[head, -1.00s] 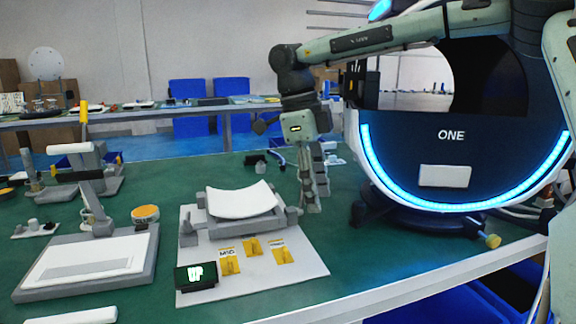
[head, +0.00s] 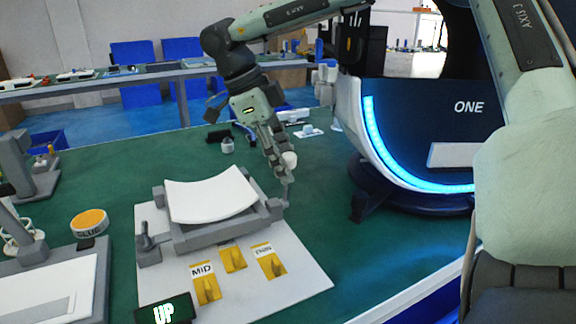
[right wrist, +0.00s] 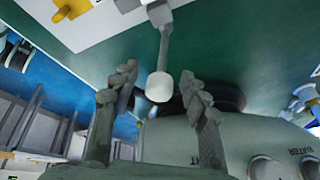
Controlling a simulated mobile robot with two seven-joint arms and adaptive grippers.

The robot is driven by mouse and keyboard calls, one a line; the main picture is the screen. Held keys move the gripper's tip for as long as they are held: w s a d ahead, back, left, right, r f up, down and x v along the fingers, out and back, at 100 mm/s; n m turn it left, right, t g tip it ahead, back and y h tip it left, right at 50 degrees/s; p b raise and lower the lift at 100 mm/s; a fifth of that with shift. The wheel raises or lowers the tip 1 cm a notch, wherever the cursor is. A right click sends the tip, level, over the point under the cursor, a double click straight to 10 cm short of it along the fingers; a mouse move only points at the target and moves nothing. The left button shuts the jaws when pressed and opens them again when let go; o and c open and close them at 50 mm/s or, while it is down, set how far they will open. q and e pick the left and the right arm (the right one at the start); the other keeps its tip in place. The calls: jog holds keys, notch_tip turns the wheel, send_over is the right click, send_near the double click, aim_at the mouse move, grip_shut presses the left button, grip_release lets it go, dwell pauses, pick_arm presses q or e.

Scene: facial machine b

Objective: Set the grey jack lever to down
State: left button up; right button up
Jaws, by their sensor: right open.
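The grey jack lever (head: 286,190) stands roughly upright at the right end of a grey press frame (head: 215,236) holding a curved white plate (head: 212,196). Its white knob (head: 290,160) is at the top. In the right wrist view the lever (right wrist: 164,48) ends in the white knob (right wrist: 159,87), which lies between my spread fingers. My right gripper (head: 278,154) is open right beside the knob; contact is unclear. It also shows in the right wrist view (right wrist: 162,88). A small display (head: 165,313) reads UP. My left gripper is not in view.
A white base board (head: 300,285) carries yellow label plates, one marked MID (head: 206,286). A short grey post with a knob (head: 147,242) stands left of the press. A glue tin (head: 90,222) is further left. A large dark machine marked ONE (head: 430,130) stands on the right.

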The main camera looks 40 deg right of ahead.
jog(key=shift+x, duration=1)
grip_shut()
